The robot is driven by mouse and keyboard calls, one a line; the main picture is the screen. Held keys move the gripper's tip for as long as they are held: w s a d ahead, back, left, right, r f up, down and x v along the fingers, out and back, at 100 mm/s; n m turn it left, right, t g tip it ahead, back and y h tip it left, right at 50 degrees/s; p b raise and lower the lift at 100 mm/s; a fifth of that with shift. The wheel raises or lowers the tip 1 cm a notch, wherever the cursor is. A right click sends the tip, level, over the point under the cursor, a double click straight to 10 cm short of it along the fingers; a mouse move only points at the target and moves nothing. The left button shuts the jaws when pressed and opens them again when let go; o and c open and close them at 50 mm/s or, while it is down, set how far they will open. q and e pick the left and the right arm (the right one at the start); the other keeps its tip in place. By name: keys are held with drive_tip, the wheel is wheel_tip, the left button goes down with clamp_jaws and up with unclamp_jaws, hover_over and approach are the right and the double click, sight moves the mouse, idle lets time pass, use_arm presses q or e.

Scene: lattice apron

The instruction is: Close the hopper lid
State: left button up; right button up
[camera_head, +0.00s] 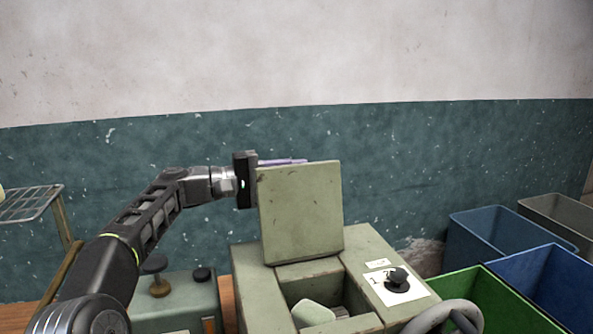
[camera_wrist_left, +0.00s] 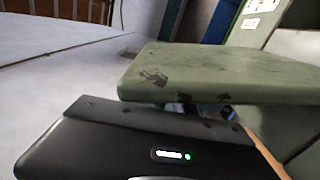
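The hopper lid (camera_head: 300,213) is a flat green-grey panel standing upright, open, at the back of the hopper machine (camera_head: 360,246). It also shows close up in the left wrist view (camera_wrist_left: 215,72). The hopper opening (camera_head: 325,296) in front of it is uncovered, with a pale blocky object (camera_head: 313,313) inside. My left gripper (camera_head: 280,162) is at the lid's upper left, with its purplish fingers reaching behind the lid's top edge. The lid hides part of the fingers, so their opening cannot be told. My right gripper is not in view.
A black knob (camera_head: 397,277) stands on the machine's top at right. A grey wheel (camera_head: 446,317) is at the front right. Green (camera_head: 480,297), blue (camera_head: 545,282) and other bins stand at right. A wire rack (camera_head: 30,203) is at left.

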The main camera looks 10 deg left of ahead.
use_arm(q)
drive_tip(key=shift+w+d, duration=0.1)
drive_tip(key=shift+d, duration=0.15)
clamp_jaws()
drive_tip(key=shift+f, duration=0.3)
idle(1.1)
